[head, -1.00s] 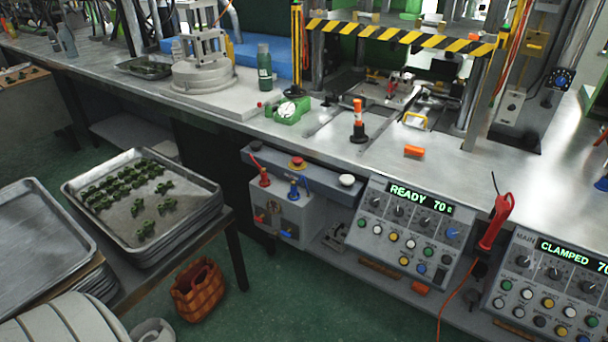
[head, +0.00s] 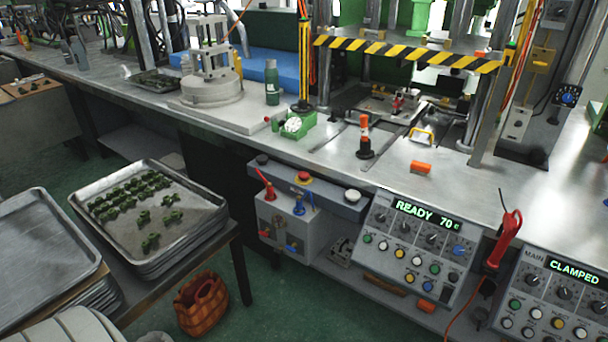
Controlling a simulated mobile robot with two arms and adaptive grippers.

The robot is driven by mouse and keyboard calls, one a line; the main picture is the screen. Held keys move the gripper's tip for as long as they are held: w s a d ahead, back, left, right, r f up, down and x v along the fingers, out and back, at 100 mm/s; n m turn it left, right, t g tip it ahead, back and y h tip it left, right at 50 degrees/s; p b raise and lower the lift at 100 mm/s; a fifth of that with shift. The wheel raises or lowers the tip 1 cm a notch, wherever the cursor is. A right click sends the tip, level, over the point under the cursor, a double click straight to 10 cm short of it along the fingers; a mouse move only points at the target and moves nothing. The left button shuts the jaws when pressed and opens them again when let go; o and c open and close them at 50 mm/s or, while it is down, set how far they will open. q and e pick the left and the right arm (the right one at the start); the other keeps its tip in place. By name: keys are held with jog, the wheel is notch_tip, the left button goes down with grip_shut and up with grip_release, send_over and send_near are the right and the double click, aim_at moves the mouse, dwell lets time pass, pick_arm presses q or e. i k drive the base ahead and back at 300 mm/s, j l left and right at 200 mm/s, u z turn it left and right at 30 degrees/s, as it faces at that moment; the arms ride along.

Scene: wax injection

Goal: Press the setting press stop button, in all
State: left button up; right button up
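A press with a yellow-and-black striped guard bar (head: 410,52) stands at the back of the bench. Below the bench's front edge, a grey rail (head: 318,185) carries a red mushroom button (head: 303,177) with a black button (head: 262,160) to its left and a white button (head: 352,195) to its right. A panel reading "READY 70" (head: 415,245) has several knobs and coloured buttons. A second panel, marked "MAIN" and "CLAMPED" (head: 555,300), is cut by the right edge. I cannot read which button is the stop.
A tray of green parts (head: 190,240) and an empty tray (head: 40,245) sit at left. A wicker basket (head: 203,303) stands on the floor. A red handheld tool (head: 503,240) hangs between the panels. An orange block (head: 421,167) and a green bottle (head: 272,82) are on the bench.

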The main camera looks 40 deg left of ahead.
aim_at(303, 176)
jog(key=i+j+u, duration=0.15)
jog(key=i+j, duration=0.15)
jog(key=i+j+u, duration=0.2)
jog(key=i, duration=0.35)
jog(key=i+j+u, duration=0.15)
jog(key=i, duration=0.25)
jog(key=i+j+u, duration=0.15)
jog(key=i, duration=0.3)
jog(key=j, duration=0.1)
